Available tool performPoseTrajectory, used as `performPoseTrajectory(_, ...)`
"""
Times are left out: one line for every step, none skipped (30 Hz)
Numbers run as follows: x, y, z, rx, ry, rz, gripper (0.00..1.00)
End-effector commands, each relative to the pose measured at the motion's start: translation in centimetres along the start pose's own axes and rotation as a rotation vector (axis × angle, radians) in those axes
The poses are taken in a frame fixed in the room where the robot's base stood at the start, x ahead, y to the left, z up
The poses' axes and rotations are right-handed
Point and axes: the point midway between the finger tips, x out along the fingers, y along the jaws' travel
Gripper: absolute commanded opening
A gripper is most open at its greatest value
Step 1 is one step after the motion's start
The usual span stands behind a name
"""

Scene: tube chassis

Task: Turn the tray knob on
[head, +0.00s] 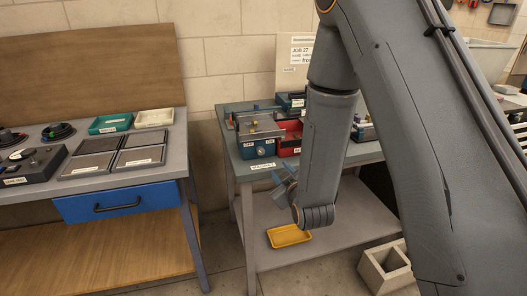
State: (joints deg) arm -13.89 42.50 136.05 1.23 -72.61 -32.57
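A blue box (257,149) with small white labels and a knob-like dark spot on its front stands on the right-hand bench. The labels are too small to read surely. A dark control box (32,165) with a round knob on top lies on the left bench. I cannot tell which of these bears the tray knob, or how either is set. My gripper (284,187) shows only in part, beside my wrist, below and to the right of the blue box and apart from it. Its fingertips are not clear.
A red box (290,137) stands beside the blue one, partly behind my arm. A yellow tray (289,236) lies on the lower shelf. A blue drawer (117,202) is under the left bench. A concrete block (385,268) stands on the floor at the right.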

Motion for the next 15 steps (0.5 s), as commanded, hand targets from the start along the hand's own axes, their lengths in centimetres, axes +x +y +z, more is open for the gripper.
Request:
performPoseTrajectory(-0.1,-0.6,-0.6,-0.027,0.045,0.014,0.28)
performPoseTrajectory(-0.1,-0.9,-1.0,-0.042,0.074,0.026,0.28)
performPoseTrajectory(-0.2,-1.1,-1.5,-0.06,0.109,0.041,0.28)
performPoseTrajectory(-0.3,-1.3,-1.8,-0.073,0.132,0.052,0.28)
performPoseTrajectory(-0.4,-1.5,-2.1,-0.085,0.153,0.062,0.28)
performPoseTrajectory(-0.5,-1.7,-2.4,-0.097,0.178,0.074,0.28)
performPoseTrajectory(-0.6,-1.9,-2.7,-0.106,0.195,0.082,0.28)
performPoseTrajectory(-0.7,-2.0,-2.8,-0.115,0.21,0.09,0.28)
performPoseTrajectory(-0.8,-2.1,-3.1,-0.122,0.227,0.099,0.28)
performPoseTrajectory(-0.9,-2.1,-3.2,-0.127,0.236,0.104,0.28)
performPoseTrajectory(-0.9,-2.2,-3.3,-0.131,0.245,0.109,0.28)
performPoseTrajectory(-0.9,-2.2,-3.4,-0.135,0.252,0.113,0.28)
performPoseTrajectory(-0.9,-2.2,-3.5,-0.137,0.256,0.116,0.28)
performPoseTrajectory(-0.7,-2.2,-3.6,-0.138,0.259,0.117,0.28)
performPoseTrajectory(-0.5,-2.2,-3.7,-0.139,0.261,0.119,0.28)
